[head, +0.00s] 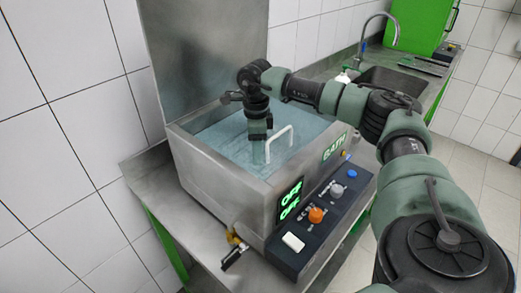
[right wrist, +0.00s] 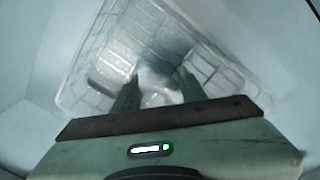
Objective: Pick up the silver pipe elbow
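My right gripper (head: 258,158) points straight down into the liquid of the bath, beside the basket's white handle. In the right wrist view its two fingers (right wrist: 159,82) stand apart inside a wire basket (right wrist: 82,50). A pale, shiny piece (right wrist: 156,80), which looks like the silver pipe elbow, lies between and just beyond the fingertips. Its outline is blurred by the liquid, and I cannot tell whether the fingers touch it. The elbow cannot be made out in the head view. My left gripper is not in view.
The steel bath tank (head: 222,182) has walls around the gripper and a raised lid (head: 190,55) behind. The white basket handle (head: 279,138) rises close to the right of my gripper. A control panel (head: 318,214) with knobs fronts the tank. A sink (head: 385,84) is further back.

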